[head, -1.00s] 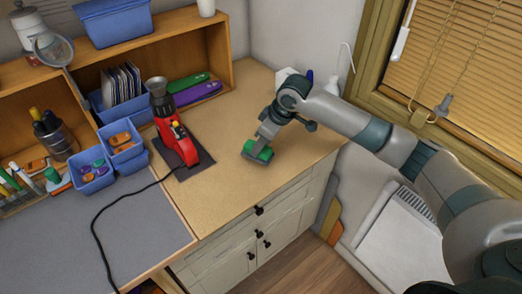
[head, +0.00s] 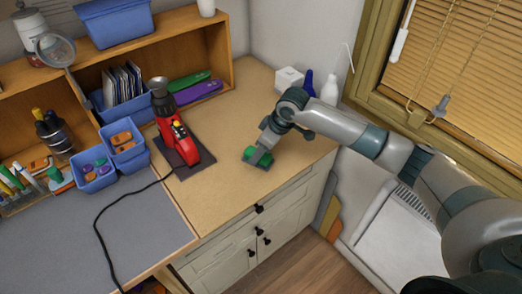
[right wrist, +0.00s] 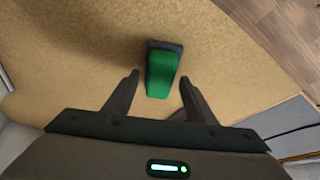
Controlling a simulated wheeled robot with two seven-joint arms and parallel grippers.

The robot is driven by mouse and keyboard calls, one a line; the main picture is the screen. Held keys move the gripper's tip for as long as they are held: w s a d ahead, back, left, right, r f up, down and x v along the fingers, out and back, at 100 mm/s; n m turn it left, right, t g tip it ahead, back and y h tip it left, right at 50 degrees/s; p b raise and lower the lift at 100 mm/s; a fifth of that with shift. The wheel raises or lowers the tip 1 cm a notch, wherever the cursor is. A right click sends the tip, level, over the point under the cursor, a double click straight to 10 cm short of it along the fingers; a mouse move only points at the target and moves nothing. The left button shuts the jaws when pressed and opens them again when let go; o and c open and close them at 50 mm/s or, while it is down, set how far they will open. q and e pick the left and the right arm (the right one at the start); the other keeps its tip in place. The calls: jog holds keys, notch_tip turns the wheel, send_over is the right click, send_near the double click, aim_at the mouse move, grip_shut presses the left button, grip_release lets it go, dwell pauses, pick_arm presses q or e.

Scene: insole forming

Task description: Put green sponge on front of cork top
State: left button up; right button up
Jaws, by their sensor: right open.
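The green sponge (head: 257,156) rests on the front part of the tan cork top (head: 232,190). In the right wrist view the sponge (right wrist: 162,72) shows a green upper face and a dark far end. My right gripper (right wrist: 160,80) is open, with one finger on each side of the sponge's near part and visible gaps between. In the head view my right gripper (head: 263,147) is right above and behind the sponge and hides part of it. My left gripper is not in view.
A red tool (head: 176,142) on a dark base stands left of the sponge. A white box (head: 289,80) and a white bottle (head: 330,89) stand at the back right. Blue bins (head: 95,172) are at the left. The cork around the sponge is clear.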

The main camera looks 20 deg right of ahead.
jog(key=shift+r, duration=0.1)
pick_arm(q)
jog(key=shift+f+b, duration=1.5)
pick_arm(e)
jog(key=v, duration=1.1)
jog(key=shift+s+r, duration=0.15)
jog(key=shift+r, duration=0.2)
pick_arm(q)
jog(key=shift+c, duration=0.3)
pick_arm(e)
jog(key=shift+d, duration=0.15)
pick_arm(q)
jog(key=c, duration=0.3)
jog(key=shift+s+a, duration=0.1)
pick_arm(e)
jog(key=shift+f, duration=0.1)
